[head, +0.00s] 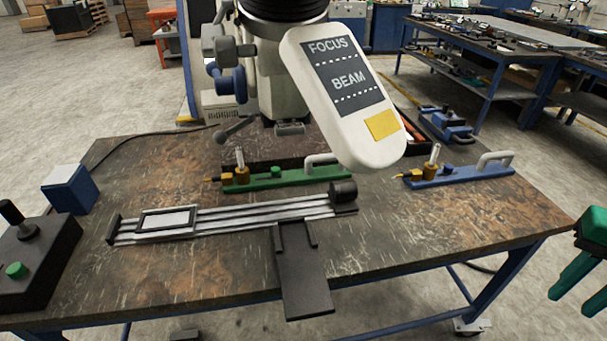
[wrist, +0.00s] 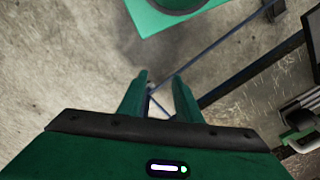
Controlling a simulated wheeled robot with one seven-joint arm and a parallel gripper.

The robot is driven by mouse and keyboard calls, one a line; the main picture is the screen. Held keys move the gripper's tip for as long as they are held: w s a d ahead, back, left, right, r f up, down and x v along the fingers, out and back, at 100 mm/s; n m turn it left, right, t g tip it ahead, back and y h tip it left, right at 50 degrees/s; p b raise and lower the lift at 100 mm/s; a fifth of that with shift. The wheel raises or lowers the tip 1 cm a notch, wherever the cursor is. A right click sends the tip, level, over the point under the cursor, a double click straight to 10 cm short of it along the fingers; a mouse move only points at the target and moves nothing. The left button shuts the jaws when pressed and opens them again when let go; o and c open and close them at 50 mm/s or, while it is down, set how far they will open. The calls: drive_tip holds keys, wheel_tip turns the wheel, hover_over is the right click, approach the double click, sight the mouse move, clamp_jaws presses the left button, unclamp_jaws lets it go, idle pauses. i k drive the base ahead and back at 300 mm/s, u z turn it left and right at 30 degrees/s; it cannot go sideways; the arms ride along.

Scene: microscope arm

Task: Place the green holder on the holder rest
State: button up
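The green holder (head: 275,181) is a long green bar with a pale handle at its right end and brass fittings at its left. It lies on the table behind the silver rail unit (head: 225,215). A dark plate with two short uprights (head: 303,285) extends from the rail unit to the front table edge; I cannot tell for certain whether it is the holder rest. My green gripper (head: 560,295) is beyond the table's right edge, far from the green holder.
A similar blue holder (head: 460,178) lies to the right. A white FOCUS/BEAM panel (head: 345,95) overhangs the table centre, beside the microscope column. A joystick box (head: 30,255) and blue box (head: 70,188) stand left. The table's front right (head: 430,235) is clear.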

sight(305, 286)
drive_tip(key=k, duration=1.55)
drive_tip(key=u, duration=0.55)
drive_tip(key=i, duration=0.95)
